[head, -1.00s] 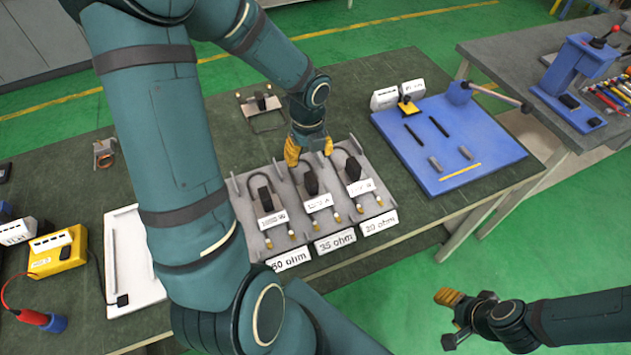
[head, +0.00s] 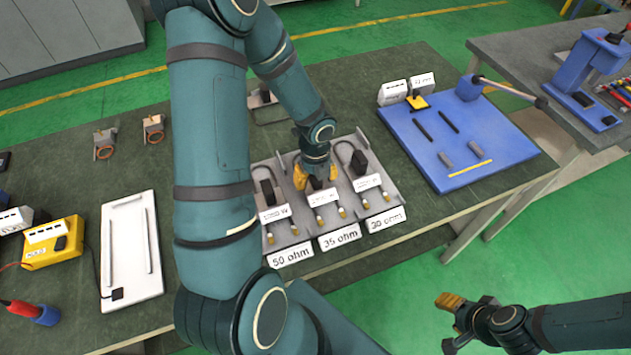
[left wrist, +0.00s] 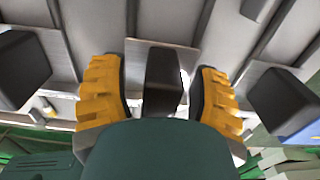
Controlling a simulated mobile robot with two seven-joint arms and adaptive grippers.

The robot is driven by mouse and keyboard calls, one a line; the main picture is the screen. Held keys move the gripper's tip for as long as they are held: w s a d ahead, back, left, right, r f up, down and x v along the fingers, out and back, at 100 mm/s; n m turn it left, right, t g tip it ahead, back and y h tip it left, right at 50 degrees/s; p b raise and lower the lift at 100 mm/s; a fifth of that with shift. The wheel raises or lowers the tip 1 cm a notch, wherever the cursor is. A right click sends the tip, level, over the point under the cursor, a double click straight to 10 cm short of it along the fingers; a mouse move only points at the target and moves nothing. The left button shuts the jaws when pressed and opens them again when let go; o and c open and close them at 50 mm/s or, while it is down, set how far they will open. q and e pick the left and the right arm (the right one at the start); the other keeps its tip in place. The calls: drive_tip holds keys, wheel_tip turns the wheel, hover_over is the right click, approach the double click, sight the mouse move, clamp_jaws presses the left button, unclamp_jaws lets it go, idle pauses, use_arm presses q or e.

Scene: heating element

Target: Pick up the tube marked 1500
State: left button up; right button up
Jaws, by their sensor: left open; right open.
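Three heating tubes with black blocks and small white wattage tags lie side by side in a grey rack (head: 392,190). The tags are too blurred to read surely, so I cannot tell which says 1500. The left tube (head: 267,191) and right tube (head: 359,163) stand clear. My left gripper (head: 315,182) is open over the middle tube, hiding most of it; its tag (head: 323,198) shows. In the left wrist view, the middle tube's black block (left wrist: 163,80) stands between the open yellow fingers, apparently with gaps on both sides. My right gripper (head: 453,322) is open and empty, off the table's front.
Plates reading 50 ohm (head: 291,255), 35 ohm (head: 340,237) and 30 ohm (head: 386,219) stand along the rack's front. A blue board (head: 478,145) with rods is to the right. A white tray (head: 131,280) and yellow box (head: 66,257) are left.

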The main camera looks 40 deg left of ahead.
use_arm(q)
drive_tip(key=shift+f, duration=0.1)
drive_tip(key=shift+c, duration=0.2)
clamp_jaws()
